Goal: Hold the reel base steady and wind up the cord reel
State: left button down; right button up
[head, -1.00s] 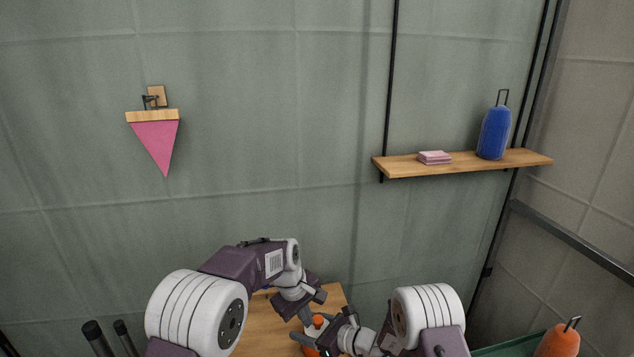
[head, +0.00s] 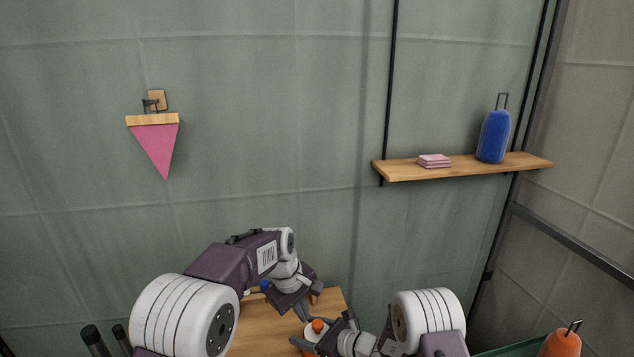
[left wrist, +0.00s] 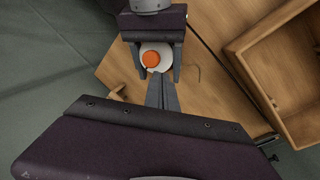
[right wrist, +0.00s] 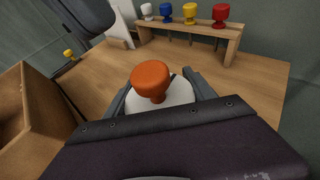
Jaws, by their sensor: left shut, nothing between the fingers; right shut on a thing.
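The cord reel shows as a white disc (right wrist: 172,94) with an orange knob (right wrist: 150,77) on top in the right wrist view. In the left wrist view the knob (left wrist: 151,58) sits off-centre on the disc. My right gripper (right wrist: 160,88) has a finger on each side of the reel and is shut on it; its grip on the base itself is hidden. My left gripper (left wrist: 155,75) is shut and empty, its fingertips by the disc's edge near the knob. In the head view the knob (head: 317,326) shows between both grippers. I cannot see the cord clearly.
An open wooden box (left wrist: 246,62) stands beside the reel. A wooden rack (right wrist: 232,40) at the table's back holds several coloured knobbed pieces. A wall shelf (head: 400,172) carries a blue bottle (head: 493,138) and pink cloths (head: 434,160). An orange bottle (head: 562,344) is at lower right.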

pick_arm(q)
notch_tip(320, 180, up, 2)
jog(key=shift+r, duration=0.15)
jog(key=shift+s+d, duration=0.1)
send_over(306, 335)
jog(key=s+d, duration=0.1)
jog(key=s, duration=0.1)
jog(key=shift+s+d+f, duration=0.1)
jog(key=shift+f, duration=1.45)
jog(key=shift+s+d+f, duration=0.1)
jog(key=shift+f, duration=1.4)
jog(key=shift+w+d, duration=0.1)
jog(key=shift+w, duration=0.15)
jog(key=shift+w+a+r, duration=0.1)
jog(key=shift+w+a, duration=0.1)
jog(key=shift+w+a, duration=0.6)
jog(key=shift+w, duration=0.2)
